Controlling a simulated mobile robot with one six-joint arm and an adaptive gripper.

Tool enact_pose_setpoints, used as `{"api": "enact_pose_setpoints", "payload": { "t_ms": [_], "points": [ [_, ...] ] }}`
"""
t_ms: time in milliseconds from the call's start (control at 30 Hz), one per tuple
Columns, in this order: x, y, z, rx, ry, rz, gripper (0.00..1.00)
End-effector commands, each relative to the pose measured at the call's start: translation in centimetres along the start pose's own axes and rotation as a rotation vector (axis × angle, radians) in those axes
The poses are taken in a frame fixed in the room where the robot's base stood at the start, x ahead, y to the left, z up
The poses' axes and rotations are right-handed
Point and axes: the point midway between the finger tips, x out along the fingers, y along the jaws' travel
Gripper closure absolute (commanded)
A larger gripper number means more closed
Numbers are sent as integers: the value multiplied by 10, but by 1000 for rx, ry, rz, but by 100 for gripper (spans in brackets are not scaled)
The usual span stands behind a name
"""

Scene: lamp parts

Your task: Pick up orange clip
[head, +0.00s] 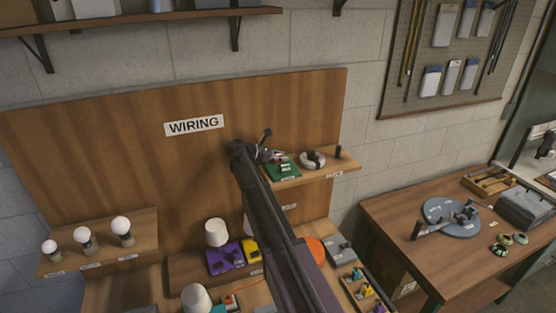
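I cannot single out an orange clip for certain. A round orange piece (316,250) shows on the bench, partly hidden behind my arm. A small orange bit (230,299) lies near the bench's front, too small to make out. Small coloured pieces (366,291) sit in a row at the bench's right end. My gripper (269,152) is far from these, up at the left end of the small wall shelf, close to a green board (282,168). It is too small and dark to tell whether its fingers are open or shut.
The small shelf (335,175) also holds a white ring-shaped coil (313,160). Bulbs (121,228) stand on the left shelf. A white lampshade (216,232) and a purple block (225,259) stand on the bench. A side table (385,217) with a grey disc (440,207) is right.

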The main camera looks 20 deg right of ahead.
Motion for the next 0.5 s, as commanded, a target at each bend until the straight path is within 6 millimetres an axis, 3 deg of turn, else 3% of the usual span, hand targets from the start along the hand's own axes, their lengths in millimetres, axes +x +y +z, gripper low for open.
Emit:
{"api": "enact_pose_setpoints", "payload": {
  "t_ms": [33, 100, 500],
  "points": [
    [0, 0, 0, 0, 0, 0, 85],
    [0, 0, 0, 0, 0, 0, 100],
    [1, 0, 1, 0, 0, -1, 100]
  ]
}}
